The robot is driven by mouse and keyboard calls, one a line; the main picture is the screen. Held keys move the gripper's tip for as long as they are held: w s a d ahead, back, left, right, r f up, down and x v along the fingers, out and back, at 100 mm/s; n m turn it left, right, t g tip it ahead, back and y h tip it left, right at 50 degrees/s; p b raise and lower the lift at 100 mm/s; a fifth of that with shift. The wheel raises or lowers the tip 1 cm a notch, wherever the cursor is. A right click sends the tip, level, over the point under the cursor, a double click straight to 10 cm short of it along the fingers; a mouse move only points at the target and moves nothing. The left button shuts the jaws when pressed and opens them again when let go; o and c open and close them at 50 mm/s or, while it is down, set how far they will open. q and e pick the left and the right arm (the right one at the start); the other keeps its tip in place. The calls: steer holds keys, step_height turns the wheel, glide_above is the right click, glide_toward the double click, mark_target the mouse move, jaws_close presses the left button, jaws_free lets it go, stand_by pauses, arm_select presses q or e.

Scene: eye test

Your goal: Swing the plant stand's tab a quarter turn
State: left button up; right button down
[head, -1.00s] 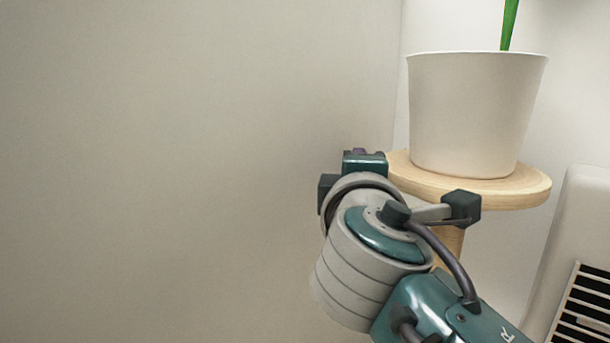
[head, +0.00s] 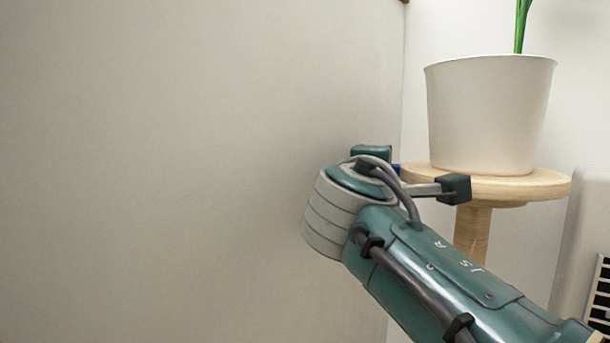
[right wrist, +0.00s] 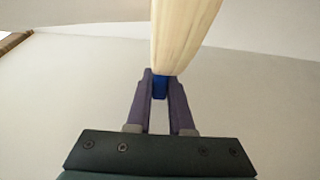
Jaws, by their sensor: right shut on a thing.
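The plant stand (head: 540,186) is a round pale wooden top on a post (head: 471,237), at the right of the head view. Its blue tab (right wrist: 160,88) sticks out from the wooden edge in the right wrist view. A sliver of blue (head: 396,169) shows at the stand's left edge in the head view. My right gripper (right wrist: 160,80) is shut on the tab, with one purple finger on each side. In the head view my right arm hides the fingers. My left gripper is not in view.
A white pot (head: 490,118) with a green stem (head: 521,25) stands on the stand top. A pale unit with a dark slatted grille (head: 600,290) is at the lower right. A plain wall surface (head: 180,160) fills the left.

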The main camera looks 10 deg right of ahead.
stand_by(0.4)
steer(key=c, duration=0.8)
jaws_free()
steer(key=shift+s+a, duration=0.1)
steer(key=shift+s, duration=0.05)
steer(key=p+v, duration=0.5)
steer(key=v, duration=0.4)
steer(key=shift+s, duration=0.25)
steer(key=shift+a, duration=0.1)
steer(key=shift+c, duration=0.2)
